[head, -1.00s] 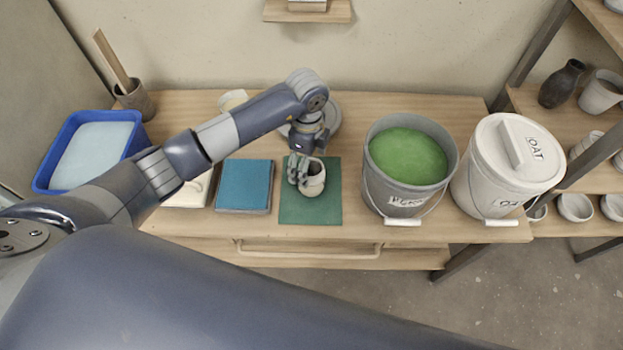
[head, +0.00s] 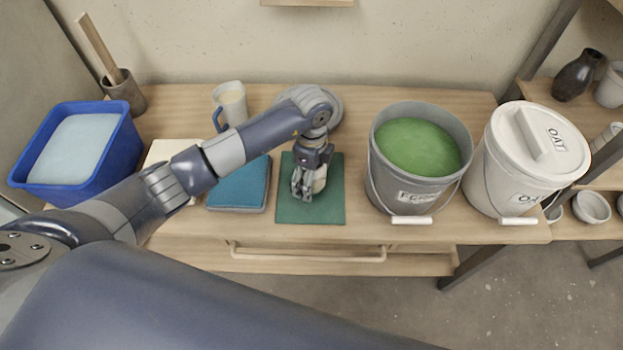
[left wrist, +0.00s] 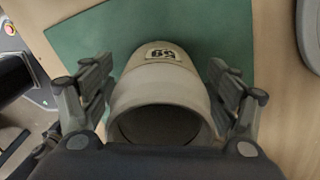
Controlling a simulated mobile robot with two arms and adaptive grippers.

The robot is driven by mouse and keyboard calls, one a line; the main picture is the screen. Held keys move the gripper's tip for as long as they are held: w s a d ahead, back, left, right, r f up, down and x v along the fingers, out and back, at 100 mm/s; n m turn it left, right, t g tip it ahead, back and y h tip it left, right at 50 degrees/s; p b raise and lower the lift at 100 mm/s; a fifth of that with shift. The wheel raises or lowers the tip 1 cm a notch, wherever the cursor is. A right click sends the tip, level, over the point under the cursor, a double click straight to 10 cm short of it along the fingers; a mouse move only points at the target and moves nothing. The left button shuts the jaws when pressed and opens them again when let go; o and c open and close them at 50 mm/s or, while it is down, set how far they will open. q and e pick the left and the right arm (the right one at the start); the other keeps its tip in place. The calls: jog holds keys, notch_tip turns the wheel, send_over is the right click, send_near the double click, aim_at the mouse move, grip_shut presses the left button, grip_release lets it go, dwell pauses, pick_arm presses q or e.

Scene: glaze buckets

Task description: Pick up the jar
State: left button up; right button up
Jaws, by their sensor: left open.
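The jar (head: 320,178) is small and pale cream and stands on a dark green mat (head: 311,211); in the head view my left gripper partly covers it. In the left wrist view the jar (left wrist: 163,88) shows its open mouth toward the camera and a dark mark on its side. My left gripper (head: 304,190) is open, and the left wrist view shows its fingers (left wrist: 160,92) on either side of the jar. A small gap shows between the fingers and the jar. My right gripper is not in view.
A grey bucket of green glaze (head: 415,147) and a white lidded OAT bucket (head: 500,185) stand to the right. A teal pad (head: 238,191), a mug (head: 231,103) and a blue tub (head: 115,165) are to the left. A shelf holds pots at far right.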

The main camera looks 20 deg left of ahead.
pick_arm(q)
jog(key=shift+f, duration=0.1)
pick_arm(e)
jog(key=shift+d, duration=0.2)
pick_arm(q)
jog(key=c, duration=1.4)
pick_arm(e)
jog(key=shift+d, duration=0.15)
pick_arm(q)
jog(key=shift+r, duration=0.2)
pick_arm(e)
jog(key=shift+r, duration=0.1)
